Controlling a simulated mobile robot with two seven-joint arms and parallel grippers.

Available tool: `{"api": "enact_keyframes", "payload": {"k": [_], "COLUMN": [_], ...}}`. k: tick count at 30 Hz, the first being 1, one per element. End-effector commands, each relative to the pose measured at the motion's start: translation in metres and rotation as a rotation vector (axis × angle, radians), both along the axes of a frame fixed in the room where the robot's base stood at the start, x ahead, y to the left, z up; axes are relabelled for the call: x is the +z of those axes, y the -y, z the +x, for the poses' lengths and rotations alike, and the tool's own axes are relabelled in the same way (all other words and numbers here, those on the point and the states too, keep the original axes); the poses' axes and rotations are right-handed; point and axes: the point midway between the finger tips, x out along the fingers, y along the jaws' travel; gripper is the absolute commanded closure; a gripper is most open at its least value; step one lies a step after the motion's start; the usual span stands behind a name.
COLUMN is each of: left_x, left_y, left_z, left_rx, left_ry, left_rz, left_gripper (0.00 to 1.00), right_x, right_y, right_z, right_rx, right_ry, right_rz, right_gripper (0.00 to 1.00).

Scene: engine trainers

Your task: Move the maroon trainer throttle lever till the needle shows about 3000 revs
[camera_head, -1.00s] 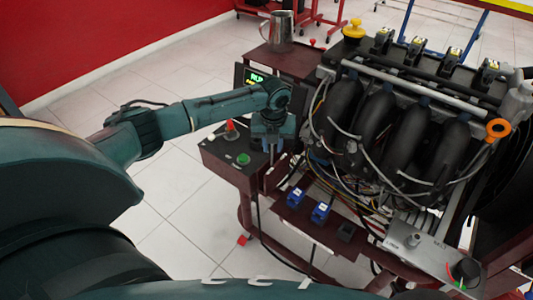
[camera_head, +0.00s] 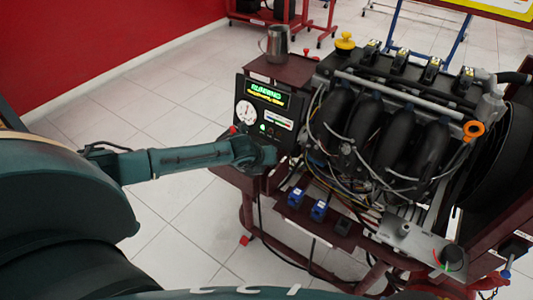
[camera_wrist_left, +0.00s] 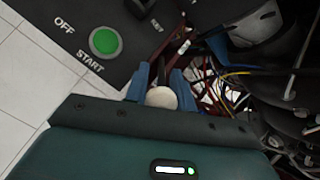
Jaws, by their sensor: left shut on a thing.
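The maroon trainer (camera_head: 247,209) carries a dark panel with a round white needle gauge (camera_head: 246,112) and a lit display (camera_head: 267,94) with green and yellow text. The gauge is too small to read its number. My left gripper (camera_wrist_left: 162,85) has its blue fingers on either side of the throttle lever, shut on it. The lever's pale round knob (camera_wrist_left: 162,98) shows between the fingers in the left wrist view. In the head view my left wrist (camera_head: 258,156) hides the lever and fingers. My right gripper is not in view.
A green START button (camera_wrist_left: 104,41) lies up and left of the fingers. The engine (camera_head: 385,125) with hoses and loose wires stands close on the right. A metal jug (camera_head: 277,44) stands on the trainer's top. Blue connectors (camera_head: 318,211) sit on the lower shelf.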

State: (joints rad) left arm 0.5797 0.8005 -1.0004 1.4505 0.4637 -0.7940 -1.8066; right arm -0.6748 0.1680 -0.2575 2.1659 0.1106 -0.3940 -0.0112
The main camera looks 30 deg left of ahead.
Motion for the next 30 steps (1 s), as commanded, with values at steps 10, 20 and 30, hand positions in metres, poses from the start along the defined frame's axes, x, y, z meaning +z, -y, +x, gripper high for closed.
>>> {"api": "enact_keyframes", "payload": {"k": [10,20,30], "left_x": [-0.012,-0.014,-0.015], "left_y": [-0.002,-0.003,-0.003], "left_z": [-0.012,-0.013,-0.013], "left_rx": [0.004,0.005,0.005], "left_ry": [-0.021,-0.024,-0.025], "left_rz": [0.005,0.007,0.007], "left_gripper": [1.00,1.00,1.00], "right_x": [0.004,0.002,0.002], "right_y": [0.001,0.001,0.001], "right_z": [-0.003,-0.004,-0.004], "right_rx": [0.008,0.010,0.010], "right_ry": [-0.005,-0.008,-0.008], "right_rz": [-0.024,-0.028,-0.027], "right_gripper": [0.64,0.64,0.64]}}
